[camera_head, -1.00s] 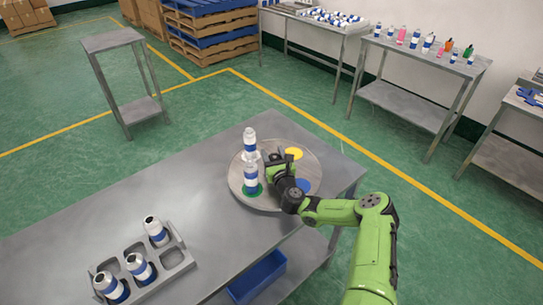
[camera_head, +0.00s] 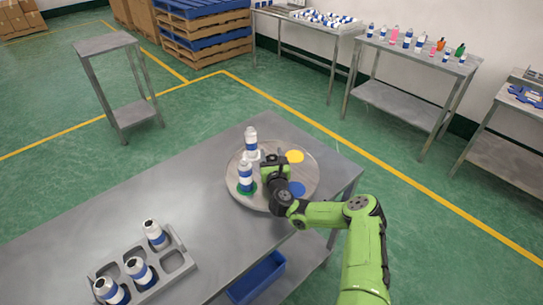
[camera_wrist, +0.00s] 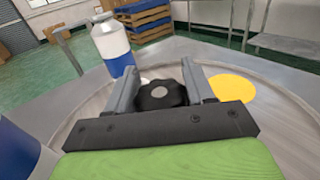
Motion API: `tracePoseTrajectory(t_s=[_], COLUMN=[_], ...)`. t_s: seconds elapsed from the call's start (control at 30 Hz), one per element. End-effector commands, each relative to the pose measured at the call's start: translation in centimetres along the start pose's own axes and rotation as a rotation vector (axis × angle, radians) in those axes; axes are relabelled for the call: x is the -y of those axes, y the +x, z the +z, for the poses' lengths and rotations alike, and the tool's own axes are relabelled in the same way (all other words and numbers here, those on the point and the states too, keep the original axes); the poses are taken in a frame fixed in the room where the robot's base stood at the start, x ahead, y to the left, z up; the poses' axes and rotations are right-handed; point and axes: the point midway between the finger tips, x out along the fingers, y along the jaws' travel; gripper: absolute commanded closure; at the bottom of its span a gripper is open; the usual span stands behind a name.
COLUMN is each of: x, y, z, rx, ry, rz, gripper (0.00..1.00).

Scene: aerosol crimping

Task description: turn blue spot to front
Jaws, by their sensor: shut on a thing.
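The round grey turntable (camera_head: 272,203) lies on the near table. Its blue spot (camera_head: 296,189) is at the right front, beside my arm. The yellow spot (camera_head: 294,157) is at the back right and also shows in the wrist view (camera_wrist: 232,88). The green spot (camera_head: 252,191) is at the left front, under a blue-and-white can (camera_head: 245,175). A second can (camera_head: 251,139) stands at the back left and shows in the wrist view (camera_wrist: 112,45). My gripper (camera_head: 270,162) is shut on the black centre knob (camera_wrist: 160,94), with one finger on either side.
A grey rack (camera_head: 178,262) with several cans stands at the table's left front. A blue bin (camera_head: 257,277) sits on the shelf below. Side tables with bottles (camera_head: 420,42) stand at the back right.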

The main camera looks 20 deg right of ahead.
Motion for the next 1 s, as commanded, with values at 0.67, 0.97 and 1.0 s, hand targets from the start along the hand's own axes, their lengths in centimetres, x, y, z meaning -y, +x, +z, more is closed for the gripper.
tracePoseTrajectory(t_s=[0.67, 0.97, 1.0], x=[-0.2, 0.0, 0.0], y=[-1.6, -5.8, -6.0], z=[-0.2, -0.7, -0.6], rx=[0.004, 0.005, 0.008], ry=[0.002, 0.002, 0.003], rz=[0.006, 0.000, -0.001], gripper=[0.26, 0.26, 0.26])
